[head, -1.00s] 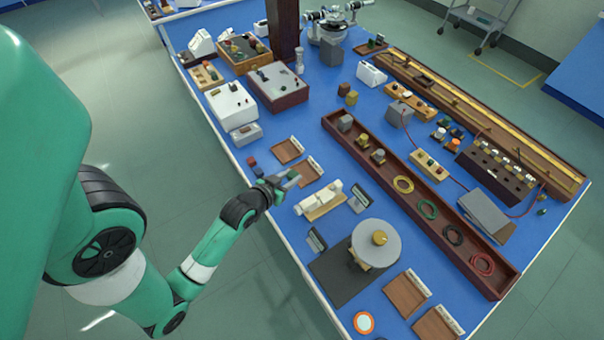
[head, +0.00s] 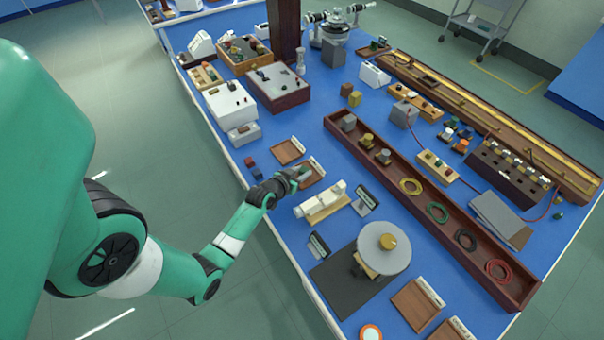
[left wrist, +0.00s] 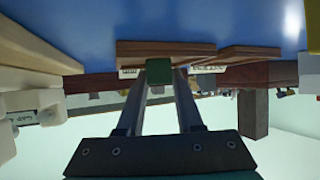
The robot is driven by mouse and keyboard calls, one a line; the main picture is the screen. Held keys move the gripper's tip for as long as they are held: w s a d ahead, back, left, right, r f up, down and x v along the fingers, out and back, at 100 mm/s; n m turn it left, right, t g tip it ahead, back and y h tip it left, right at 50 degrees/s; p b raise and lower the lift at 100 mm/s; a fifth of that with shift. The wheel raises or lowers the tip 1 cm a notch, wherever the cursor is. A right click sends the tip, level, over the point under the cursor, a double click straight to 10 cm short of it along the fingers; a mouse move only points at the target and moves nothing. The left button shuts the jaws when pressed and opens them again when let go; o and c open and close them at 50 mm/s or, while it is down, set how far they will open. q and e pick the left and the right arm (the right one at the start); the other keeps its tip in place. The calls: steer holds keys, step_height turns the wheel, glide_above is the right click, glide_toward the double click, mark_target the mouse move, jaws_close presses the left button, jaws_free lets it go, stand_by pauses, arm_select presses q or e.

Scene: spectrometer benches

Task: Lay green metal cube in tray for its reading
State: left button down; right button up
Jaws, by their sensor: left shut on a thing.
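My left gripper (head: 300,176) is shut on the green metal cube (left wrist: 159,72). In the left wrist view the cube sits between the two fingertips, in front of a brown wooden tray (left wrist: 190,47). In the head view the gripper is over or just beside the nearer of two small brown trays (head: 314,183), covering part of it. The cube is hard to make out there. Whether the cube touches the tray I cannot tell. The second tray (head: 287,152) lies just behind and looks empty. My right gripper is not in view.
A red cube (head: 249,162) and a blue cube (head: 256,173) stand left of the trays. A cream instrument (head: 322,204) is close in front of the gripper. A turntable-like disc (head: 384,258) stands farther forward. A long wooden trough (head: 430,225) lies to the right.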

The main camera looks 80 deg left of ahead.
arm_select(q)
steer(key=shift+f, duration=0.15)
steer(key=c, duration=0.6)
jaws_free()
steer(key=shift+o, duration=0.2)
steer(key=shift+r, duration=0.3)
steer(key=shift+s+d+r, duration=0.2)
steer(key=p+v, duration=0.3)
steer(key=v, duration=0.8)
steer(key=shift+s+d+f+p, duration=0.1)
steer(key=shift+s+p, duration=0.05)
steer(key=shift+p, duration=0.25)
